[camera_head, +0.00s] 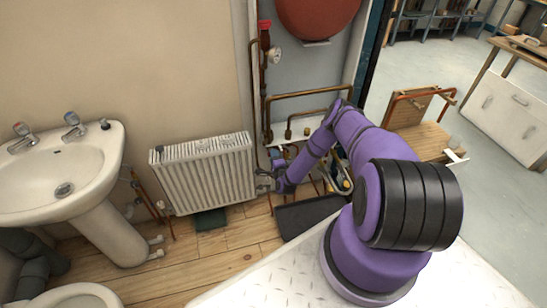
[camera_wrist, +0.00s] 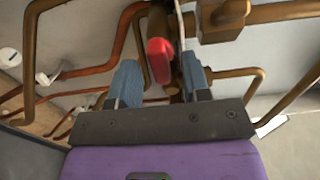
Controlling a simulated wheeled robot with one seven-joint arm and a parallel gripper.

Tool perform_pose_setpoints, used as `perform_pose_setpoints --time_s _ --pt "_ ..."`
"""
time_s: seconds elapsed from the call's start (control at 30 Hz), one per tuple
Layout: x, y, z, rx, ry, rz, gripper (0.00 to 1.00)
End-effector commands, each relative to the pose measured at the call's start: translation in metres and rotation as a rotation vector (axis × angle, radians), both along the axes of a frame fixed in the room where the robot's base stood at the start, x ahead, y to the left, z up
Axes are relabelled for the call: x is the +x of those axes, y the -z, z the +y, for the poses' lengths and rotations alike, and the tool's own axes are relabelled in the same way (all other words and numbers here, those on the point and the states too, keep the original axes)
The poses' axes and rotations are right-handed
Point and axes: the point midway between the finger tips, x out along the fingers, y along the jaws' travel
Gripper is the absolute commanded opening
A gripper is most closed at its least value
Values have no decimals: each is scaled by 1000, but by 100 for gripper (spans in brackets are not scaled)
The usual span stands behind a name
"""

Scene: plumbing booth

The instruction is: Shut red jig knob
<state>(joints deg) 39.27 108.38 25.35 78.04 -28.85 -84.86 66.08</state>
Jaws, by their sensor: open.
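The red knob (camera_wrist: 158,58) shows in the wrist view as a flat, rounded lever on a brown pipe. It sits between the two blue fingers of my gripper (camera_wrist: 159,70), which are apart with a gap on each side of the knob. I cannot tell how deep the knob lies between them. In the head view my gripper (camera_head: 268,182) is low, by the right end of the radiator. The knob cannot be made out there.
Copper pipes (camera_head: 305,95) run on the wall panel around my arm, and several cross close to the fingers. A white radiator (camera_head: 205,175) is just left of my gripper. A dark tray (camera_head: 305,217) lies on the floor below. A sink (camera_head: 60,170) stands farther left.

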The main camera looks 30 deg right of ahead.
Motion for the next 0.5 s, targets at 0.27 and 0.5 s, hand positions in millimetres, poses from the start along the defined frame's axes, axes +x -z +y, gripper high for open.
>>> perform_pose_setpoints --time_s 0.27,0.5 --pt "-47 1 13 3 0 4 44" --pt "-83 1 24 2 -1 5 44"
